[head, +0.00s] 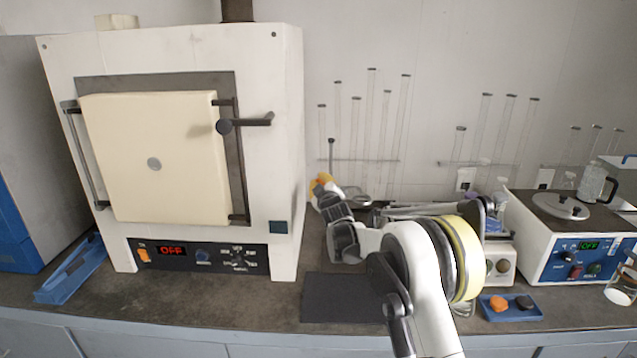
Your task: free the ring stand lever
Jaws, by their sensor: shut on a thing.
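The ring stand (331,155) stands just right of the furnace, against the back wall. Its thin dark upright rises behind my gripper, and a metal ring (358,198) shows low to the right. My gripper (324,188) reaches the stand from the front and is shut at an orange part (322,180), which seems to be the stand's lever. The fingertips are small and partly hidden by my own wrist, so the exact contact and the lever's angle cannot be told. The stand's base is hidden behind my arm.
A large white furnace (285,150) with a cream door stands close on the left. At the right are a blue-white device (570,262) and a blue tray (530,313). Glass tubes (371,120) line the wall.

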